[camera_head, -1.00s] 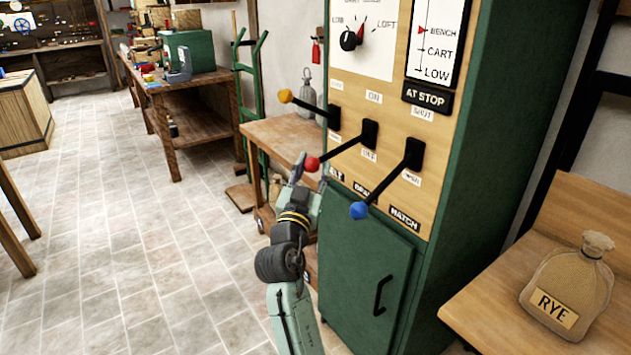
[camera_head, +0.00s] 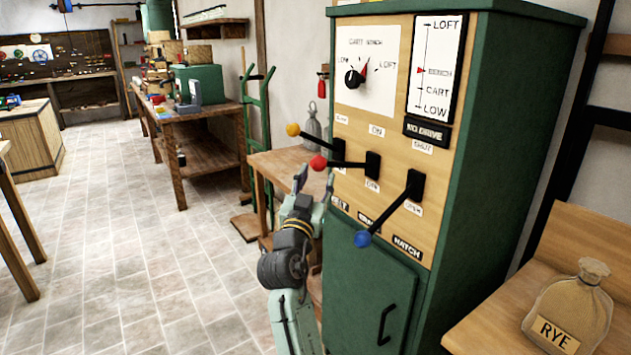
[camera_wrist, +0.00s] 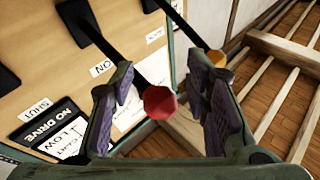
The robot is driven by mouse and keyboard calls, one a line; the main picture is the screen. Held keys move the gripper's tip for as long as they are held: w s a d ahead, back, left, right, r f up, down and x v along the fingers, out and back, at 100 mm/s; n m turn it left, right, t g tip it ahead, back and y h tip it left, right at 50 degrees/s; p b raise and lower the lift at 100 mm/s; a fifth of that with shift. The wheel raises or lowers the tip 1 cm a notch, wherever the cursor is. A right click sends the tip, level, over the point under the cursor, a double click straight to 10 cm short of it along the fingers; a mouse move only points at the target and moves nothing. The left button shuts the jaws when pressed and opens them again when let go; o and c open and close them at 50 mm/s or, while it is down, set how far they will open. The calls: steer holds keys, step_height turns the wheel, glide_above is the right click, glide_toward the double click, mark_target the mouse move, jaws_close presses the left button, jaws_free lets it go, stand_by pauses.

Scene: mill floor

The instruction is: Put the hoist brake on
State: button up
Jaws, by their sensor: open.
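The red-knobbed lever (camera_head: 343,164) is the middle of three on the cabinet panel, over a label that seems to read BRAKE. It stands roughly level, between an ON label above and an OFF label below. My gripper (camera_head: 314,180) is open at its red knob (camera_head: 318,162). In the wrist view the knob (camera_wrist: 160,102) shows between the open fingers (camera_wrist: 162,82); I cannot tell whether either touches it. The yellow-knobbed lever (camera_head: 293,130) on the left points up. The blue-knobbed lever (camera_head: 362,239) on the right points down.
A black sign (camera_head: 427,131) reads NO DRIVE. Above it a scale (camera_head: 436,70) has its red marker at BENCH. A dial (camera_head: 354,78) is at the upper left. A rye sack (camera_head: 568,310) sits on a bench at right. The floor to the left is open.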

steer(key=shift+o, duration=0.5)
steer(key=v, duration=1.2)
